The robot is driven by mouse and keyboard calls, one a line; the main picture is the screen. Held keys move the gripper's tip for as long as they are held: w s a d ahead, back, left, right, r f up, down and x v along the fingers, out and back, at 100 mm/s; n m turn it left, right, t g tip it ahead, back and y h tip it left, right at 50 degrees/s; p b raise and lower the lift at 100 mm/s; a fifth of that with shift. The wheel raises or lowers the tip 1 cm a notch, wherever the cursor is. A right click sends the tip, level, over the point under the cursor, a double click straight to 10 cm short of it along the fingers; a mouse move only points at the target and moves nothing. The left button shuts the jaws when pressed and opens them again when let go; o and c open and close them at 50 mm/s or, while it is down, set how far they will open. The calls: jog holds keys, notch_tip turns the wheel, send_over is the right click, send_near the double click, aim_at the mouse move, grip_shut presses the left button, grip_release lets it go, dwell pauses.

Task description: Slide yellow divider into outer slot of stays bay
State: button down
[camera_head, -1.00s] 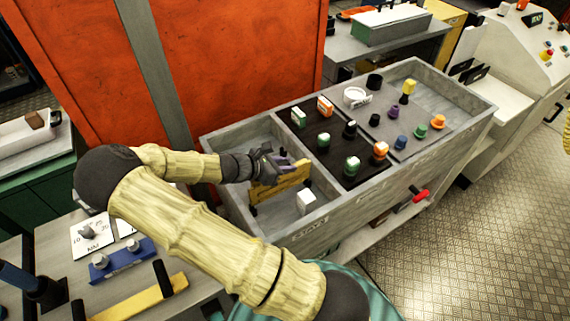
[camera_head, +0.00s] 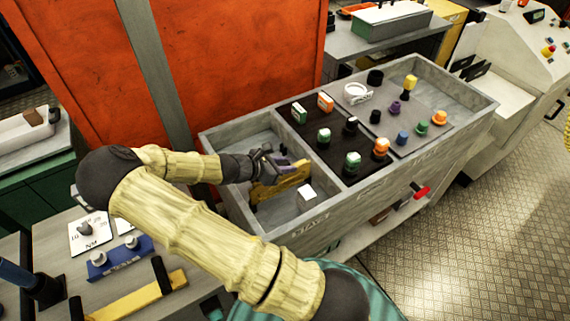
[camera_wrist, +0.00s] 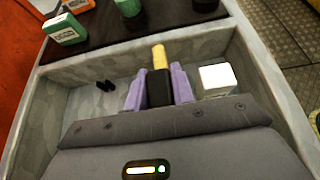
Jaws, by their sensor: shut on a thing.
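The yellow divider (camera_head: 283,181) is a flat upright plate inside the left bay (camera_head: 268,218) of the grey crate. My gripper (camera_head: 274,166) is shut on a dark grip at its upper part. In the wrist view my purple fingers (camera_wrist: 159,90) press on both sides of a black block (camera_wrist: 159,90), with a yellow strip of the divider (camera_wrist: 160,57) beyond it. The divider's lower edge and any slot under it are hidden, so I cannot tell whether it is seated.
A white cube (camera_head: 306,194) lies in the same bay, right beside the divider. The crate's other bays hold a dark mat (camera_head: 337,143) and a grey mat (camera_head: 413,118) with several small parts. An orange panel (camera_head: 240,60) stands behind. A red handle (camera_head: 418,190) juts from the front.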

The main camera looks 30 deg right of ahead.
jog(key=shift+f+b, duration=0.75)
jog(key=shift+f, duration=0.65)
jog(key=c, duration=1.1)
grip_release()
jog(key=shift+a+r, duration=0.1)
jog(key=b+v, duration=0.1)
jog(key=v, duration=1.6)
jog(key=shift+b, duration=0.4)
